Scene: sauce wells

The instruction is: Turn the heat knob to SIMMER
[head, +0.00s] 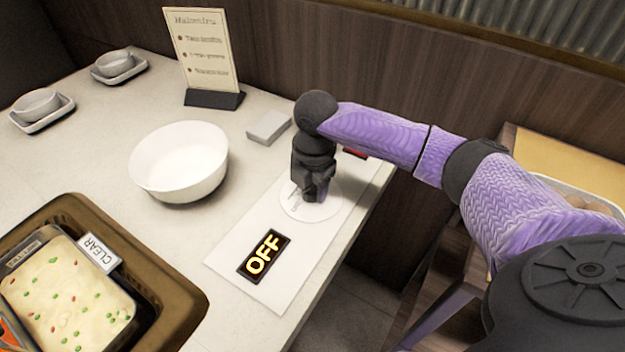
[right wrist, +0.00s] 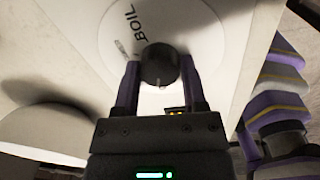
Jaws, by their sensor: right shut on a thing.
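The heat knob (right wrist: 160,64) is a dark round knob on a white dial disc (right wrist: 196,40), seen in the right wrist view. The word BOIL is printed on the disc beyond the knob. A small pale mark shows on the knob's edge nearest my palm. My right gripper (right wrist: 159,70) is shut on the knob, one finger on each side. In the head view my right gripper (head: 312,196) points down over the disc (head: 327,210) and hides the knob. A lit OFF sign (head: 264,254) lies on the white panel (head: 293,284). The SIMMER marking cannot be made out.
A white bowl (head: 180,160) stands left of the panel, near a small pale block (head: 268,127) and a menu stand (head: 203,55). A brown tray (head: 180,296) with a food pan and CLEAR tag is at lower left. A red sign (head: 355,153) is partly behind my arm.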

